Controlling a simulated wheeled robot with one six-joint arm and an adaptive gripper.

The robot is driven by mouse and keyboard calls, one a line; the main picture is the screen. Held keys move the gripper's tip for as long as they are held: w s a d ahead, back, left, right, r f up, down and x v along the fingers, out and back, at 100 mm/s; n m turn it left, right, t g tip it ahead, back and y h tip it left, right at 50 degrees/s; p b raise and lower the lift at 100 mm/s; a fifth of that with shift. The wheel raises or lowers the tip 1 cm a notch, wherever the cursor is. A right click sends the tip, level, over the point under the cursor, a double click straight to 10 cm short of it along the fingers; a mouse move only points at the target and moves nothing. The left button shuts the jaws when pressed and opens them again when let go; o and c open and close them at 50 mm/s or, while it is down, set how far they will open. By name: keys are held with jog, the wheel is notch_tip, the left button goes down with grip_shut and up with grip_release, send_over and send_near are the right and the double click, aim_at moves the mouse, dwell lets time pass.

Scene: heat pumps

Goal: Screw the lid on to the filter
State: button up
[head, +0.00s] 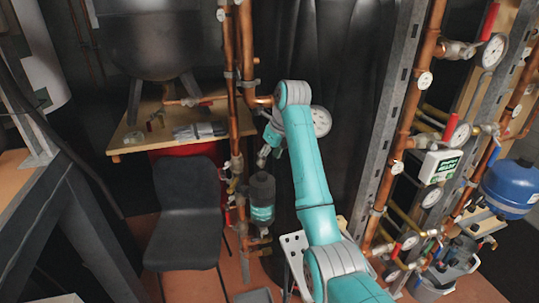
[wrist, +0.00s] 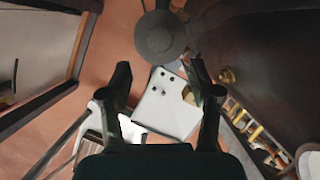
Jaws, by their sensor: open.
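The filter (head: 262,196) is a dark upright cylinder with a green label, beside the copper pipes left of my arm. In the wrist view its round dark top (wrist: 160,37) shows from above, with a smaller disc in its middle. I cannot tell whether that top is the lid; no separate lid stands out. My gripper (head: 264,158) is above the filter in the head view. In the wrist view my gripper (wrist: 161,78) has its two fingers spread wide with nothing between them. The filter top lies just beyond the fingertips, apart from them.
Copper pipes (head: 231,90) rise close to the filter. A black chair (head: 188,205) and a wooden table (head: 125,140) stand to the left. A white plate with holes (wrist: 165,110) lies below the gripper. A metal post (head: 398,100) and more pipework stand on the right.

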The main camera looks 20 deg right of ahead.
aim_at(262, 175)
jog(key=shift+x, duration=4.25)
jog(key=shift+c, duration=0.2)
jog(key=c, duration=1.1)
jog(key=shift+m+h, duration=0.6)
jog(key=shift+m, duration=1.1)
jog(key=shift+c, duration=0.2)
